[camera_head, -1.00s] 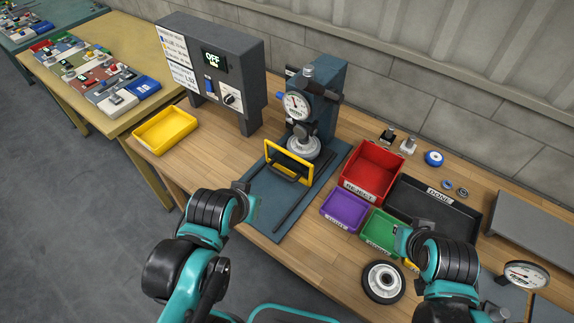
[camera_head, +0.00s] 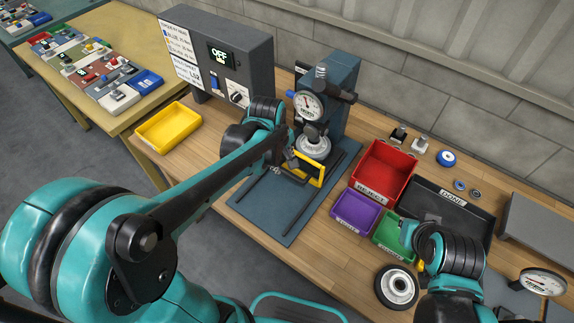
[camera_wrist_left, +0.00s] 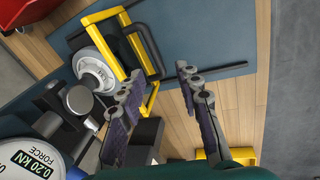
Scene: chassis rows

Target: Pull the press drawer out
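The press (camera_head: 322,100) stands at the back of its blue-grey base plate, with a dial gauge and a round metal platen. The press drawer's yellow frame (camera_head: 322,170) is in front of the platen, partly hidden by my left arm. In the left wrist view, the yellow frame (camera_wrist_left: 106,16) carries a black handle (camera_wrist_left: 152,45). My left gripper (camera_head: 290,160) is beside the frame; in the left wrist view its fingers (camera_wrist_left: 159,72) are apart, with the handle near the fingertips. I see no clear grip on it. My right gripper (camera_head: 410,238) is over the green bin, its fingers unclear.
A red reject bin (camera_head: 407,163), a purple bin (camera_head: 338,211), a green bin (camera_head: 383,240) and a black done tray (camera_head: 487,213) stand right of the press. A control box (camera_head: 262,60) and a yellow bin (camera_head: 193,117) stand left.

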